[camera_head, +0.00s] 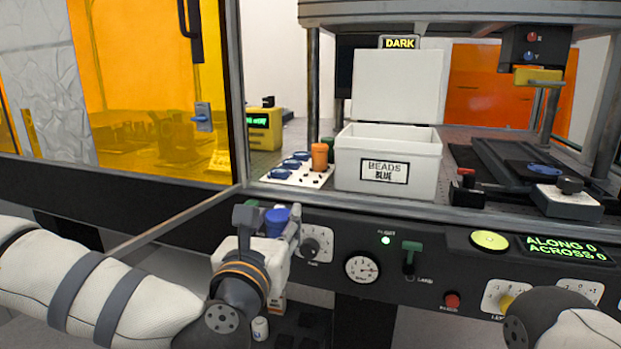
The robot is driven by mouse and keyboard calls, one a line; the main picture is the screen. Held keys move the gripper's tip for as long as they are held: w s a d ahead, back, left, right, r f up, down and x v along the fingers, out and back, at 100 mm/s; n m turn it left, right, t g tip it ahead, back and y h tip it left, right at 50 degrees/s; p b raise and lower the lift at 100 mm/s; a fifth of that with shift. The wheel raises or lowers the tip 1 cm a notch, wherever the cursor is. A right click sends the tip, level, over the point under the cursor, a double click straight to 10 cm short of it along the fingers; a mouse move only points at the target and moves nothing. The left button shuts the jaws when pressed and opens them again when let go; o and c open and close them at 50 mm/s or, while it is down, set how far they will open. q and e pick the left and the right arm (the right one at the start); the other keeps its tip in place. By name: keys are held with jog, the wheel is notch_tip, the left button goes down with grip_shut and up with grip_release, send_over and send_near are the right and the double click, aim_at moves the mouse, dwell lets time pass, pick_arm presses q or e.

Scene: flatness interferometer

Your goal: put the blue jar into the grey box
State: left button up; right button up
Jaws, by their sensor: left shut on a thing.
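The blue jar (277,217) shows its round blue top between the fingers of my left gripper (268,220). My left gripper is shut on it; the fingers and wrist hide its lower part. The jar is in front of the black control panel, below and to the left of the grey box (424,170). The box is pale grey, labelled "BEADS BLUE", and stands on the bench with its lid (400,85) raised at the back. Its inside is mostly hidden. Part of my right arm shows at the lower right, but its gripper is out of view.
A white rack (302,182) with several blue pieces and an orange cylinder (320,157) stands left of the box. A black rail stage (510,170) is right of it. Frame posts and an orange panel (150,90) flank the opening. Knobs and switches line the front panel (330,228).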

pick_arm(q)
jog(key=s+a+f, duration=0.6)
jog(key=s+f, duration=0.3)
jog(key=f, duration=0.3)
jog(key=s+a+f+n+y, duration=0.1)
jog(key=s+a, duration=0.2)
jog(key=s, duration=0.3)
jog(key=s+a+f+y+p, duration=0.1)
jog(key=s+a+f, duration=0.1)
jog(key=s, duration=0.4)
jog(key=shift+s+a+n+y, duration=0.35)
jog(key=shift+a+n+y, duration=0.05)
jog(key=shift+a, duration=0.2)
jog(key=shift+f, duration=0.1)
